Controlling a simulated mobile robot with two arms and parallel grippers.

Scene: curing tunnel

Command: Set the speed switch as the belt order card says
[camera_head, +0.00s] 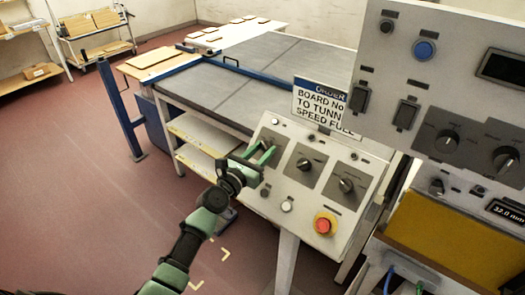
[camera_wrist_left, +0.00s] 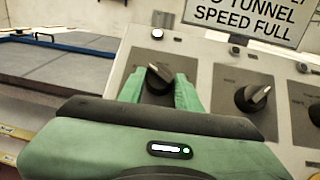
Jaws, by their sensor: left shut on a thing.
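The belt order card (camera_head: 320,108) stands behind the sloped control panel (camera_head: 262,200). Its readable words include "ORDER", "TO TUNNEL" and "SPEED FULL"; it also shows in the left wrist view (camera_wrist_left: 252,14). My left gripper (camera_head: 266,158) reaches the panel's left end. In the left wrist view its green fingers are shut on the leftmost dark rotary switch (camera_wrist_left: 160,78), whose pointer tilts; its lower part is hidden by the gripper. A middle rotary switch (camera_head: 305,164) and a right one (camera_head: 346,184) sit beside it. The switch labels are too small to read. My right gripper is not in view.
A red stop button (camera_head: 323,225) on a yellow base sits low on the panel. A taller grey console (camera_head: 440,75) with knobs and a display stands at the right. A grey belt table (camera_head: 240,80) lies behind.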

